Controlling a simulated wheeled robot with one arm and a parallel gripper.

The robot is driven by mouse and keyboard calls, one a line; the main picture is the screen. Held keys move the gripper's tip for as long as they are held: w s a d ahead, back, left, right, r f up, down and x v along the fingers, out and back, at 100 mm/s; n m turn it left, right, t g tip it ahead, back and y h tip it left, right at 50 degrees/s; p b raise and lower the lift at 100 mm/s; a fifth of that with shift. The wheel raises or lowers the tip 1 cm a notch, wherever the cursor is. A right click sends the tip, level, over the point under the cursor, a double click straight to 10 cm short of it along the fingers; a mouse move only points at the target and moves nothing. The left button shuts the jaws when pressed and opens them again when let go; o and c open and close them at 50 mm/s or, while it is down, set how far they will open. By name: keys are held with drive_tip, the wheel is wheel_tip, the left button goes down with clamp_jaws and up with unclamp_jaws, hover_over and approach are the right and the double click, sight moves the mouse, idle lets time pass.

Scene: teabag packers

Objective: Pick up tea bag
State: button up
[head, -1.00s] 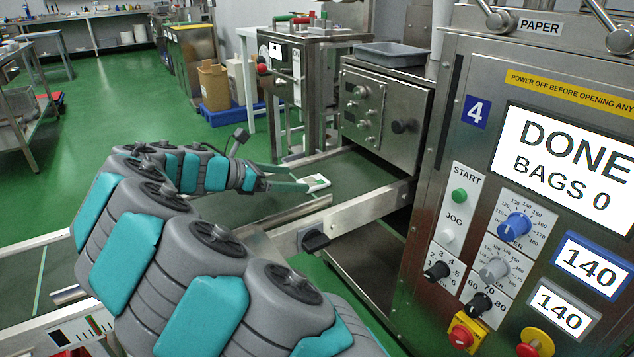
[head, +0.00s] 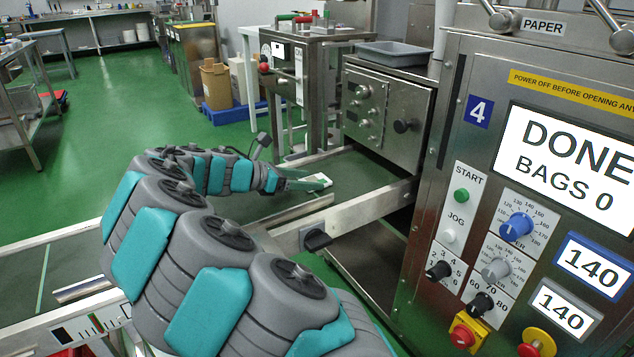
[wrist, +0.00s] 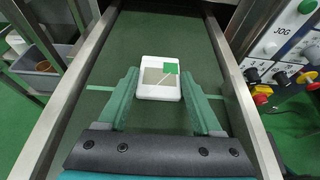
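The tea bag (wrist: 160,90) is a flat white packet with a beige window and a green tag. It lies on the dark green conveyor belt (wrist: 163,30). In the head view the tea bag (head: 318,181) shows small at the tips of my gripper. My gripper (wrist: 163,97) is open in the wrist view, its two teal fingers on either side of the tea bag. A gap shows between the tea bag and the fingers, wider on the right. In the head view my gripper (head: 306,181) is low over the belt.
Metal rails (wrist: 68,95) run along both sides of the belt. The packing machine (head: 465,130) with its "DONE BAGS 0" screen stands close on the right. A metal control box (head: 385,110) stands behind the belt.

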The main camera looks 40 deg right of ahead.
drive_tip(key=c, duration=0.7)
drive_tip(key=shift+c, duration=0.2)
